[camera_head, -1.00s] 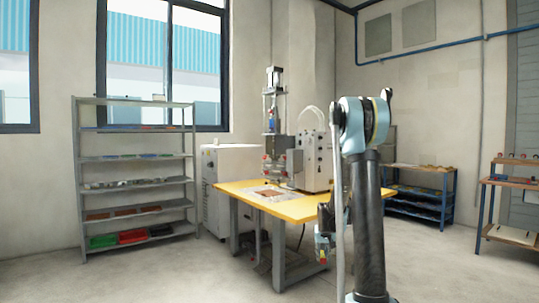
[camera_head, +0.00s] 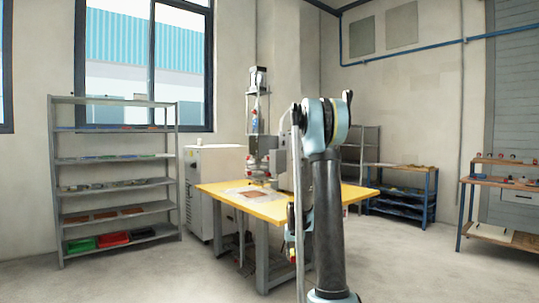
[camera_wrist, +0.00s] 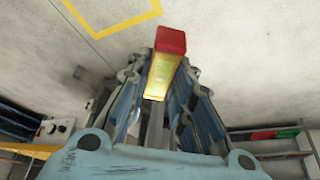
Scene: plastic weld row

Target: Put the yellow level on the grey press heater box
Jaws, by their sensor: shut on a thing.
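The yellow level (camera_wrist: 162,75) with a red end cap is held between the fingers of my gripper (camera_wrist: 165,95) in the wrist view. In the head view my gripper (camera_head: 294,238) hangs low in front of the table edge, mostly hidden by my arm, and the level there is too small to make out well. The grey press heater box (camera_head: 286,160) stands on the yellow-topped table beside the press. My arm hides most of it. The gripper is apart from the box, lower and nearer to me.
The table (camera_head: 215,188) has a flat sheet and a brown plate on it. A white cabinet (camera_head: 215,170) stands behind it at left. Grey shelving (camera_head: 55,180) is at far left. A blue rack (camera_head: 400,190) and a wooden bench (camera_head: 500,233) are at right. The floor between is clear.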

